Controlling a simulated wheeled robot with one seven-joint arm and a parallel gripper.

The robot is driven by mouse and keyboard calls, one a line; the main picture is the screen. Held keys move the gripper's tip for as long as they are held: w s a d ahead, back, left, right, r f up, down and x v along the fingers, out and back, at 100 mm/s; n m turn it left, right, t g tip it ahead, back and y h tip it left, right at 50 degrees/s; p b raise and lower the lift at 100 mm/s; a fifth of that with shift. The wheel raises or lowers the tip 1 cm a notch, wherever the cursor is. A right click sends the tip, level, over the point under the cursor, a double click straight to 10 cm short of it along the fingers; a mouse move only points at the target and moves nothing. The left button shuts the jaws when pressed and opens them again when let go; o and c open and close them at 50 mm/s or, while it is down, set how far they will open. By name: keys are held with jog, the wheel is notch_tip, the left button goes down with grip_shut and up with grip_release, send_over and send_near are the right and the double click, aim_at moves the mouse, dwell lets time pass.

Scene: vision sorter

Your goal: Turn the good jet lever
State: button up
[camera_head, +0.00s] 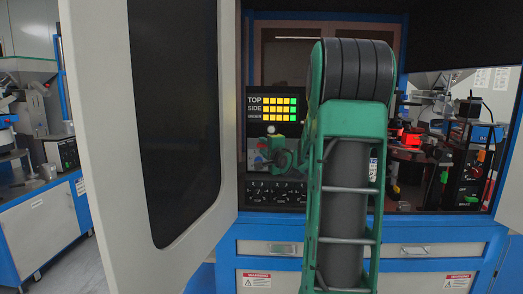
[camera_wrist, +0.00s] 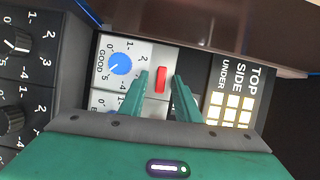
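The good jet lever is a small red lever (camera_wrist: 160,79) on a pale panel in the wrist view. It is beside a blue dial (camera_wrist: 120,64) with the label GOOD. My gripper (camera_wrist: 161,77) is open, with its two green fingers on either side of the red lever. Small gaps show between the lever and each fingertip. Whether the fingers reach the lever's depth I cannot tell. In the head view my green arm hides most of this panel, and the lever cannot be made out.
A display (camera_head: 274,107) with TOP, SIDE and UNDER rows of yellow and green squares is above the panel. Black knobs (camera_wrist: 17,42) are on a dark panel beside the dial. An open cabinet door (camera_head: 150,120) stands at left. Red-lit equipment (camera_head: 411,138) is at right.

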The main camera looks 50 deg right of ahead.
grip_shut()
jog(key=shift+r+n, duration=0.1)
jog(key=shift+n, duration=0.2)
jog(key=n+g, duration=0.1)
jog(key=n, duration=0.1)
jog(key=r+n+g, duration=0.1)
jog(key=n, duration=0.1)
jog(key=n+g, duration=0.1)
jog(key=n, duration=0.1)
jog(key=shift+w+a+r, duration=0.25)
jog(key=shift+w+a, duration=0.05)
jog(key=shift+a, duration=0.05)
jog(key=n, duration=0.1)
jog(key=n+g, duration=0.2)
jog(key=shift+w+a+r+n+h, duration=0.2)
jog(key=shift+w+a+n+h, duration=0.1)
jog(key=shift+w+h, duration=0.1)
jog(key=shift+w+a+r+n+g+h, duration=0.15)
jog(key=shift+n+g+h, duration=0.2)
jog(key=shift+n+g, duration=0.25)
jog(key=shift+w+a+n+g+h, duration=0.1)
jog(key=shift+n+g+h, duration=0.3)
jog(key=shift+n, duration=0.4)
